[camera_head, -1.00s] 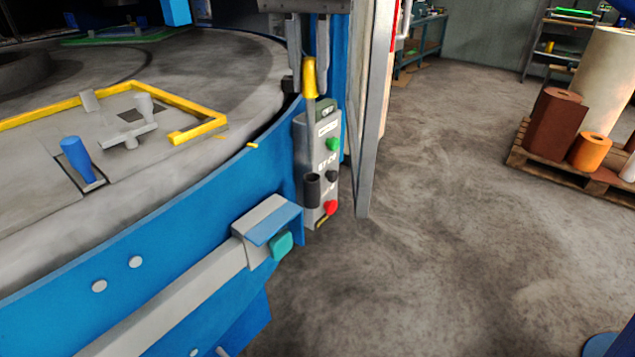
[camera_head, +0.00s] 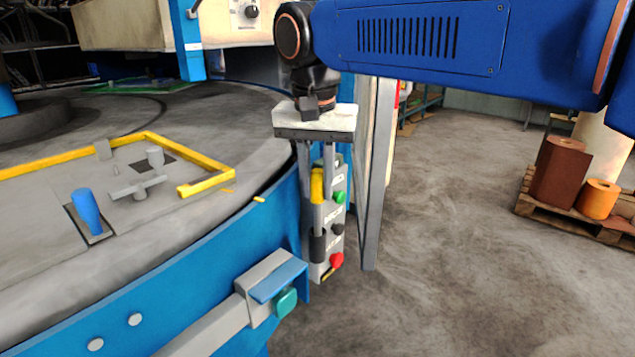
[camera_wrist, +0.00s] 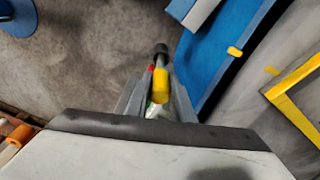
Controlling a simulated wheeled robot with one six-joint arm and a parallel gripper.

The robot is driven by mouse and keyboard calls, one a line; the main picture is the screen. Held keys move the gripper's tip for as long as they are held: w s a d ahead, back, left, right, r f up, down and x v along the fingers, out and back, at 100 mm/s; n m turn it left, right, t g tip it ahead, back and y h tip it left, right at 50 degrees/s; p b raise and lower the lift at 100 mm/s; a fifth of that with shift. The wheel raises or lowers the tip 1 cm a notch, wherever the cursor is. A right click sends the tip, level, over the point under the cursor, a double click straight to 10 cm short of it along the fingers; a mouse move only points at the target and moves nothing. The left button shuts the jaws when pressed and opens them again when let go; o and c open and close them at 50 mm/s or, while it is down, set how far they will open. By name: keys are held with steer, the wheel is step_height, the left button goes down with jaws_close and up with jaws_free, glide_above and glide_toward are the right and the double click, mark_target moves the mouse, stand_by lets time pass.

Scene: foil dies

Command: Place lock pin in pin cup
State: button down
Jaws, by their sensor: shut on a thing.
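The lock pin (camera_head: 318,187) has a yellow grip and a thin grey shaft, and it hangs upright. My gripper (camera_head: 316,178) is shut on its yellow grip, pointing down. The pin cup (camera_head: 317,246) is a small black cylinder on the front of the grey control box. The shaft's lower end meets the cup's mouth in the head view; I cannot tell how far inside it is. In the wrist view the yellow grip (camera_wrist: 160,86) lies between the fingers, with the dark cup (camera_wrist: 161,48) just beyond it.
The control box (camera_head: 335,215) with green, black and red buttons is close behind my gripper. A blue machine rim (camera_head: 215,255) and a bracket with a teal button (camera_head: 286,301) are nearby. A grey post (camera_head: 370,235) stands to the right. Open floor lies beyond.

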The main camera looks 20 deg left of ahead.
steer(key=shift+f, duration=0.1)
steer(key=c, duration=1.5)
jaws_free()
steer(key=shift+c, duration=0.2)
step_height(320, 180, up, 12)
steer(key=s, duration=0.1)
steer(key=shift+s, duration=0.25)
steer(key=shift+d, duration=0.1)
